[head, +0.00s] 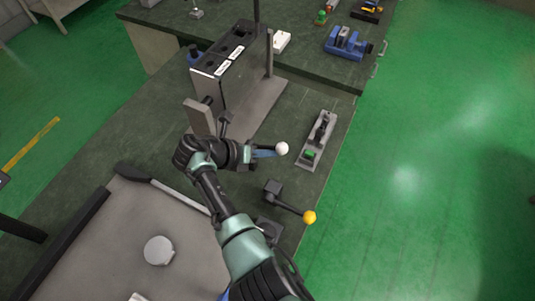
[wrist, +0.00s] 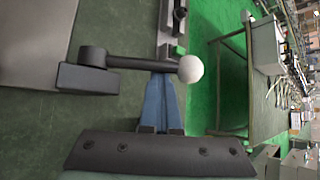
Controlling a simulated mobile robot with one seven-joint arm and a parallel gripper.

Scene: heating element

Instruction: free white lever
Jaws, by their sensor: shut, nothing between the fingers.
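The white lever shows in the wrist view as a dark rod (wrist: 135,62) with a white ball knob (wrist: 190,68) at its right end, on a dark pivot block (wrist: 88,78). In the head view its white knob (head: 282,149) shows, while most of the rod is hidden by my gripper. My gripper (head: 266,153) is shut and empty beside the knob. In the wrist view its blue fingers (wrist: 160,102) reach up to the rod, just left of the knob. The rod crosses in front of the fingertips. I cannot tell whether they touch it.
A yellow-knobbed lever (head: 309,217) stands nearer on the dark bench (head: 130,150). A grey panel with a green button (head: 309,156) lies right of the white knob. A tall grey box (head: 228,75) stands behind. The green floor (head: 440,150) is clear at right.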

